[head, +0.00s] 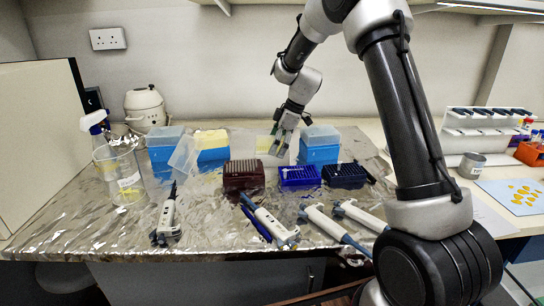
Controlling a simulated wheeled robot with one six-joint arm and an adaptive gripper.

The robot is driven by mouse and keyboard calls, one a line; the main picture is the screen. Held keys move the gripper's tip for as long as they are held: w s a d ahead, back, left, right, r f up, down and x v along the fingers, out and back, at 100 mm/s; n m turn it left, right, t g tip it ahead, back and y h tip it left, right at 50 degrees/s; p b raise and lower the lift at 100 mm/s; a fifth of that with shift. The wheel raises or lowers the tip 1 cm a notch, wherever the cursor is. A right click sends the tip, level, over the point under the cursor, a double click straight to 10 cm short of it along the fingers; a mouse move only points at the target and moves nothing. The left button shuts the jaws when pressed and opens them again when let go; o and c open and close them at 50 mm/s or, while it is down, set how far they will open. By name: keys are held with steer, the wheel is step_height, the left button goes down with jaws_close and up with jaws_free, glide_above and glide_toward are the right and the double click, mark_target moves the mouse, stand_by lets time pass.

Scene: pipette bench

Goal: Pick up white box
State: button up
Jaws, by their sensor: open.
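A pale, whitish box (243,147) stands at the back middle of the bench, behind the dark red rack. Some yellow shows at its upper part. My gripper (280,150) points down at the right part of this box and overlaps it in the head view. Its fingers are apart, with nothing clearly held between them. I cannot tell whether the fingers touch the box or how far in front of it they are. The gripper hides part of the box, and the racks in front cover its lower edge.
A blue tip box (319,152) stands close right of my gripper. Another blue box (164,154) and a yellow-topped one (212,155) stand left. Dark red (244,179), blue (299,179) and dark blue (347,177) racks stand in front. Several pipettes lie nearer; a clear beaker (119,178) stands far left.

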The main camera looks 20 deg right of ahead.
steer(key=shift+x, duration=1.15)
steer(key=c, duration=0.9)
steer(key=shift+c, duration=0.3)
